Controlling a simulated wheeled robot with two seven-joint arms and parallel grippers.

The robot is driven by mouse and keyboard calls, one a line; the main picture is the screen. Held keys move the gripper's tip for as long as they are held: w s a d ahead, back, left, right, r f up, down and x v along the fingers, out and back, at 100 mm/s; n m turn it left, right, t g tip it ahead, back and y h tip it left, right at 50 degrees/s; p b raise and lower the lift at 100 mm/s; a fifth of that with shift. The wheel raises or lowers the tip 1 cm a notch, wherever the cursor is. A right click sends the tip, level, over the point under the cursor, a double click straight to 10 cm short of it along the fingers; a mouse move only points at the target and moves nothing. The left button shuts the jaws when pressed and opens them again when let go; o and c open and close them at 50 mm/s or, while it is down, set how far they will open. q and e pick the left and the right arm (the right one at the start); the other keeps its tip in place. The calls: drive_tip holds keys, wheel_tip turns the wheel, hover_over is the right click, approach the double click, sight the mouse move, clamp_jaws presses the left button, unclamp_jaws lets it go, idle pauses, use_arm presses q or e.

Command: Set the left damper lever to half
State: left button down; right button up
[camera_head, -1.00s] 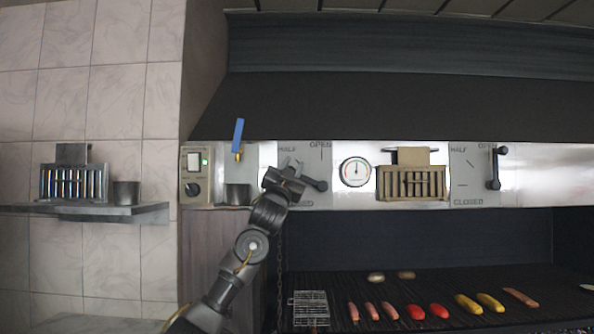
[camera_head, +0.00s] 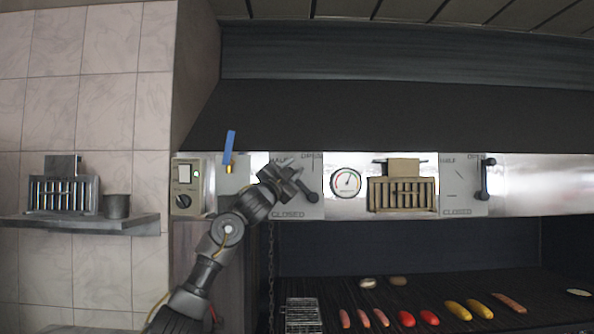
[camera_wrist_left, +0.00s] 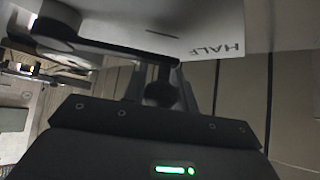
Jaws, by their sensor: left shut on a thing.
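The left damper lever (camera_head: 310,193) is a dark bar on a metal plate (camera_head: 308,168) marked HALF, OPEN and CLOSED. Its round hub is at lower right, and the bar slants up and left from it. My left gripper (camera_head: 291,175) is shut on the lever's free end and partly hides it and the HALF lettering. In the left wrist view, the knob of the lever (camera_wrist_left: 160,94) sits between my fingers, with the bar running left to the hub. The HALF lettering (camera_wrist_left: 216,48) is beside the bar. My right gripper is not in view.
A gauge (camera_head: 346,183) and a brown slotted holder (camera_head: 402,195) are right of the plate. The right damper lever (camera_head: 487,178) points up to OPEN. A control box (camera_head: 187,187) and blue-handled valve (camera_head: 230,145) are to the left. Food lies on the grill below.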

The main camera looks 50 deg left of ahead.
use_arm(q)
drive_tip(key=c, duration=1.1)
unclamp_jaws()
drive_tip(key=shift+c, duration=0.2)
drive_tip(key=shift+s+f+b, duration=0.2)
drive_tip(key=shift+f+b, duration=0.05)
drive_tip(key=shift+b, duration=0.05)
drive_tip(key=b+v, duration=0.6)
drive_tip(key=v, duration=0.4)
drive_tip(key=shift+s+b, duration=0.15)
drive_tip(key=shift+b, duration=0.15)
